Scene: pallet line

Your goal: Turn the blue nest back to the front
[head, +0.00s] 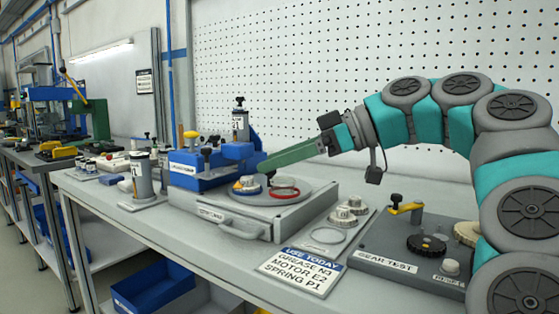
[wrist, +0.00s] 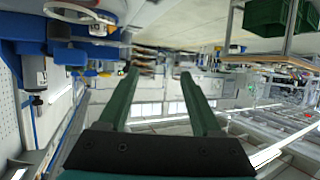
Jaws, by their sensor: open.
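The blue nest (head: 246,186) sits on the left side of a round grey turntable (head: 262,200), with a yellow and pale round part on it. A red ring nest (head: 284,191) sits to its right on the same turntable. My gripper (head: 263,168) reaches in from the right, its green fingers just above and behind the two nests. I cannot tell in the head view whether it touches anything. In the wrist view my gripper (wrist: 160,73) has its two green fingers wide apart with nothing between them.
A blue fixture (head: 205,168) stands behind the turntable. A front handle (head: 242,229) sticks out of the turntable's base. Right of it are grey round parts (head: 343,217), a loose ring (head: 327,235), a "use today" sign (head: 303,270) and the gear test plate (head: 400,262).

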